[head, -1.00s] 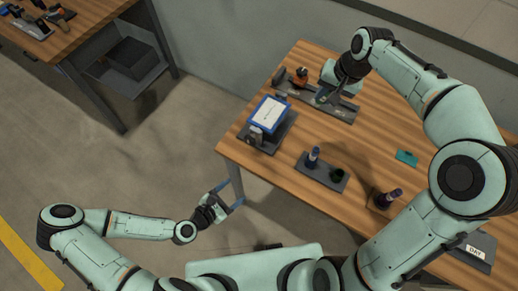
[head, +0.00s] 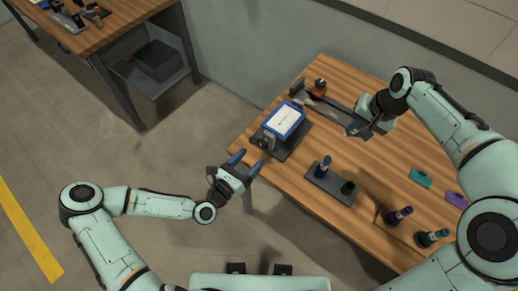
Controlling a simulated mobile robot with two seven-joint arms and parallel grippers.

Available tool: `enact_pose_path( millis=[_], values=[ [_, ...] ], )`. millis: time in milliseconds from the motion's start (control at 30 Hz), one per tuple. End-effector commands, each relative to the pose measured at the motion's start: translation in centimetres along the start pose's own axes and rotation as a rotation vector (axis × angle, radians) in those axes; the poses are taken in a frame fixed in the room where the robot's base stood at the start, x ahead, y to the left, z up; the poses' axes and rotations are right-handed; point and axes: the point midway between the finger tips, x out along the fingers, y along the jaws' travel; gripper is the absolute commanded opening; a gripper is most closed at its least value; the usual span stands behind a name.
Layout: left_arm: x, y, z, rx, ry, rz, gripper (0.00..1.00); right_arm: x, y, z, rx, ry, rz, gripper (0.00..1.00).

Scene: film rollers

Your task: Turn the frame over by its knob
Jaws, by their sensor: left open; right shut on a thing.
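The blue-rimmed frame (head: 285,119) with a white panel is held in a dark stand (head: 297,140) near the table's left corner. Its dark knob (head: 264,141) is on the side facing left, toward my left gripper. My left gripper (head: 247,161) is open and empty, just off the table edge, its fingers pointing toward the knob with a gap between. My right gripper (head: 357,128) is shut at the right end of a long grey rail (head: 325,105) behind the frame. The part in its jaws is small and mostly hidden.
An orange-and-black item (head: 319,88) is at the rail's far end.

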Motion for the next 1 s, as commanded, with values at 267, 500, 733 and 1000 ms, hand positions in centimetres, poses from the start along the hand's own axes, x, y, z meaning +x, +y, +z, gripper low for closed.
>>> enact_pose_path(
  millis=[267, 500, 733, 1000],
  values=[
    [4.5, 0.1, 0.5, 0.003, -0.001, 0.0, 0.71, -1.8, -0.8, -0.9, -0.003, 0.012, -0.007, 0.0],
    [5.4, 0.1, 0.3, 0.002, 0.001, 0.001, 0.71, -1.9, -0.9, -0.9, -0.003, 0.013, -0.008, 0.0],
    [5.3, 0.1, 0.2, 0.002, 0.001, 0.001, 0.58, -1.9, -0.9, -0.9, -0.003, 0.013, -0.007, 0.0],
    [5.3, 0.1, 0.2, 0.003, 0.001, 0.002, 0.15, -1.9, -0.9, -0.9, -0.003, 0.013, -0.007, 0.0]
  ],
)
